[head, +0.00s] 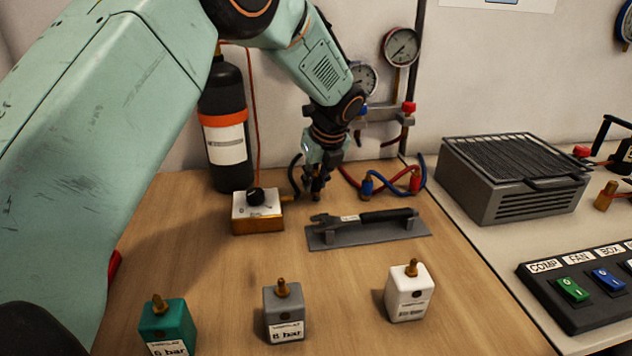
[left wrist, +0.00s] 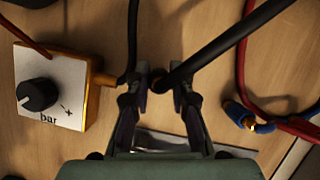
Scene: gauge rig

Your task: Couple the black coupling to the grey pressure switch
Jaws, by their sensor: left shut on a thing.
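The grey pressure switch (head: 285,315) is a small upright block with a brass nipple on top and a white label, standing at the front middle of the table. My left gripper (head: 316,194) is at the back of the table, pointing down, well behind and apart from the switch. It is shut on the black coupling (left wrist: 159,83), which shows between the fingertips (left wrist: 160,88) in the left wrist view with its black hose (left wrist: 225,38) running up to the right. In the head view the coupling is mostly hidden by the fingers. My right gripper is out of view.
A green switch (head: 167,325) and a white switch (head: 409,293) flank the grey one. A brass-based regulator box (head: 258,212) stands left of the gripper. A tool plate (head: 350,238) with a wrench lies in front. Blue and red couplings (head: 367,186) are to the right.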

